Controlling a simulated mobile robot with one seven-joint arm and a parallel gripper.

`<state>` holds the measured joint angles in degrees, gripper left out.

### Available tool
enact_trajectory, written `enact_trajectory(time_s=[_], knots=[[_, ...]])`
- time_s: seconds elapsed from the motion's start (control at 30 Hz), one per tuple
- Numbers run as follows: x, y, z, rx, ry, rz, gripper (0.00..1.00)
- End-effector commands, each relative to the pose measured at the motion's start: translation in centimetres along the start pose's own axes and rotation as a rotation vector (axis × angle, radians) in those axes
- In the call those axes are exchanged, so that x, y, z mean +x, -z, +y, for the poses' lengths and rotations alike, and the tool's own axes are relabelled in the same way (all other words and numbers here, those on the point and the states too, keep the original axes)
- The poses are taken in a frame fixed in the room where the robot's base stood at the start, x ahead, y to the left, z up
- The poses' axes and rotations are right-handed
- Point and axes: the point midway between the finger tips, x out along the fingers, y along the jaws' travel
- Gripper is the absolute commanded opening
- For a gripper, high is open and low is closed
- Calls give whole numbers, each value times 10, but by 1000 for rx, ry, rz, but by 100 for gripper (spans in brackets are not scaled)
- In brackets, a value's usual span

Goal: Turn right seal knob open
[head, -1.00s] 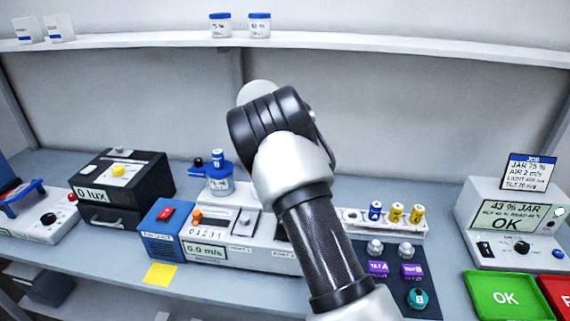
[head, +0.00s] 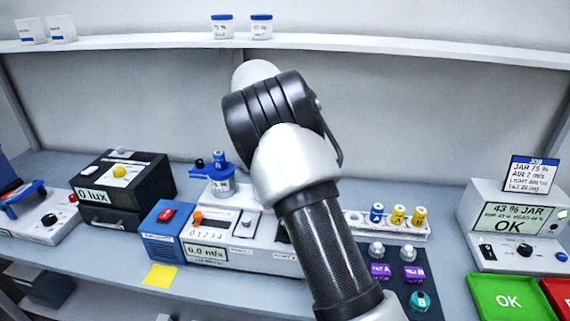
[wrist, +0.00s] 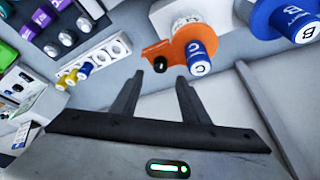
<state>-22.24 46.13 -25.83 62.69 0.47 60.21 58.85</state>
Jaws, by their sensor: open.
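In the wrist view my gripper (wrist: 158,78) is open, with nothing between its two dark fingers. Just beyond the fingertips is an orange collar on a jar, the orange fitting (wrist: 182,48), with a small dark knob (wrist: 160,64) on its side arm. A blue cylinder marked C (wrist: 199,60) stands out of it. A blue fitting marked B (wrist: 290,20) is at the upper right. In the head view my arm hides the gripper and the orange fitting. A jar with a blue fitting (head: 221,181) shows left of my arm. I cannot tell which knob is the right seal knob.
A white rack (head: 360,226) holds a blue and two yellow cylinders right of my arm. A black box (head: 135,177), a blue unit (head: 166,226) and a jar meter (head: 490,225) stand on the bench. A green OK tray (head: 505,298) is at lower right.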

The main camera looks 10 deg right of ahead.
Motion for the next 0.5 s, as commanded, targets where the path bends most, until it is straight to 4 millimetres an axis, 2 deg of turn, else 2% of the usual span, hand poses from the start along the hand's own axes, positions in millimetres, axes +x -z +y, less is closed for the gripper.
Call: enact_trajectory(time_s=[0.03,0.2,0.4,0.5], knots=[[-14,0,-1,0,5,2,41],[-56,0,-1,1,4,1,41],[-92,0,0,1,2,1,41],[-102,0,0,1,1,1,41]])
